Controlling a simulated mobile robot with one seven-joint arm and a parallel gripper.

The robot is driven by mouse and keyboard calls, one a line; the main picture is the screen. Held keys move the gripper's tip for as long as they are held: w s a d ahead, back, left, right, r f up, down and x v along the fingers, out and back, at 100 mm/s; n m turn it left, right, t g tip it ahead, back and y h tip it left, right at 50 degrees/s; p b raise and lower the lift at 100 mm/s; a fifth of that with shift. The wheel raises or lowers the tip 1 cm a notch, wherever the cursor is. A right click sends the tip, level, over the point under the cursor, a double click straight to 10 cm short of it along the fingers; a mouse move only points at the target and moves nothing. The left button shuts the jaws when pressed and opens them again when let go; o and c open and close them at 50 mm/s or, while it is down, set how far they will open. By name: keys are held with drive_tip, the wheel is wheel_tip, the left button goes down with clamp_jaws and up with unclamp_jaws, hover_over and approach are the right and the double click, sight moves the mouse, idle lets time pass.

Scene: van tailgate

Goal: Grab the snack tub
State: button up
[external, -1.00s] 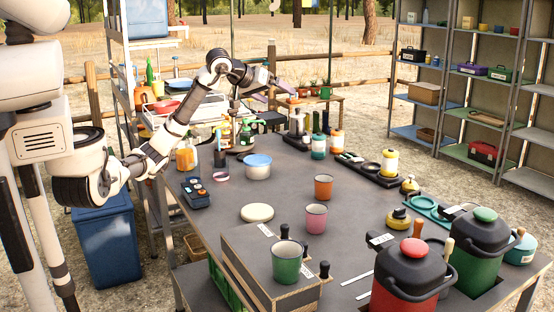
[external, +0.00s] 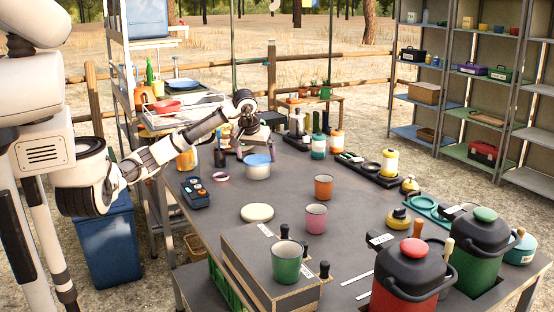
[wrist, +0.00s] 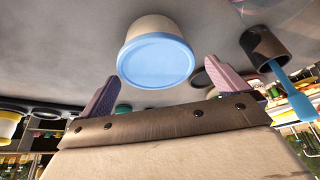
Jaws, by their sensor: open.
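The snack tub (external: 257,170) is a white round tub with a light blue lid, upright on the grey table toward its back left. My gripper (external: 255,152) is open and tilted down just behind and above the tub in the external view. In the wrist view the tub (wrist: 155,62) appears upside down, ahead of and between the two purple fingers of my gripper (wrist: 163,72). No finger visibly touches it. How far the fingertips are from the tub is hard to tell.
A cream disc (external: 257,212), an orange cup (external: 323,187) and a pink cup (external: 316,217) stand nearer. Bottles and dispensers (external: 319,146) stand behind. Bare table lies between these.

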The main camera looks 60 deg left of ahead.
sight(258, 159)
drive_tip(key=p+x, duration=0.1)
drive_tip(key=x, duration=0.4)
drive_tip(key=shift+d+f, duration=0.1)
drive_tip(key=shift+d, duration=0.1)
drive_tip(key=shift+c, duration=0.4)
drive_tip(key=c, duration=0.7)
drive_tip(key=shift+w, duration=0.1)
